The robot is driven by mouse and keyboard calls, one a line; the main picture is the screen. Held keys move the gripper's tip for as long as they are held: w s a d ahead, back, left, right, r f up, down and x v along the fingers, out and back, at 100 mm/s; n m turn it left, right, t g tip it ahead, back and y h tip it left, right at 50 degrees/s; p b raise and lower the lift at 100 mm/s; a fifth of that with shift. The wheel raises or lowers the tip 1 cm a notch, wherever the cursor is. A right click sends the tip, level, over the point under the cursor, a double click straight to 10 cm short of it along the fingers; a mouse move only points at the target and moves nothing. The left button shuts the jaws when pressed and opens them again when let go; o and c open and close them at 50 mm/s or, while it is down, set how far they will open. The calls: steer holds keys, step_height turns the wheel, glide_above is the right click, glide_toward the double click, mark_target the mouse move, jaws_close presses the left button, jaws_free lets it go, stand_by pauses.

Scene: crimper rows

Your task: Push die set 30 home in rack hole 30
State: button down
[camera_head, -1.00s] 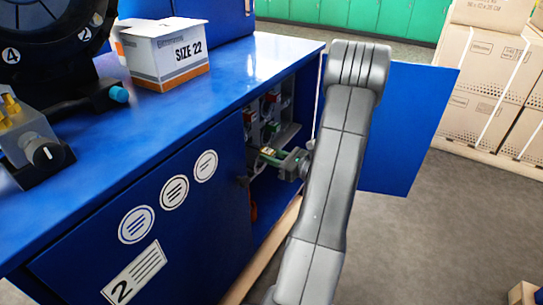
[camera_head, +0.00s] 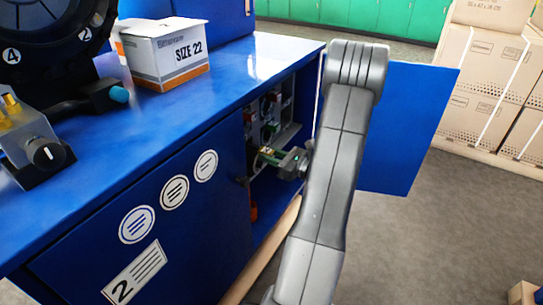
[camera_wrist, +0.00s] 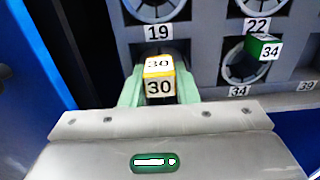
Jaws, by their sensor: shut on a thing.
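Die set 30 (camera_wrist: 158,67), a small block with a yellow-edged white 30 label, sits between the green fingers of my gripper (camera_wrist: 159,88) in the wrist view. The fingers are shut on it. Behind it is the grey rack (camera_wrist: 203,62), with a dark opening just above the die set. The fingers and die set hide most of hole 30, so how deep the set sits cannot be told. In the head view my gripper (camera_head: 268,155) reaches into the open blue cabinet, at the rack.
A green die set marked 34 (camera_wrist: 263,47) stands out of the rack to the right. Ringed holes labelled 19 (camera_wrist: 158,32) and 22 (camera_wrist: 257,27) lie above. The open cabinet door (camera_head: 405,130) stands right of my arm. The blue worktop (camera_head: 150,125) is above the cabinet.

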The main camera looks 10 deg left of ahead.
mark_target(255, 149)
steer(key=shift+x, duration=3.15)
steer(key=c, duration=1)
jaws_free()
steer(key=shift+r, duration=0.1)
steer(key=shift+c, duration=0.2)
steer(key=shift+s, duration=0.1)
steer(key=p+v, duration=0.2)
steer(key=v, duration=1.1)
steer(key=shift+d+p, duration=0.4)
steer(key=shift+s, duration=0.1)
steer(key=b+x, duration=0.2)
steer(key=x, duration=1.1)
steer(key=shift+a+b, duration=0.35)
steer(key=shift+d, duration=0.15)
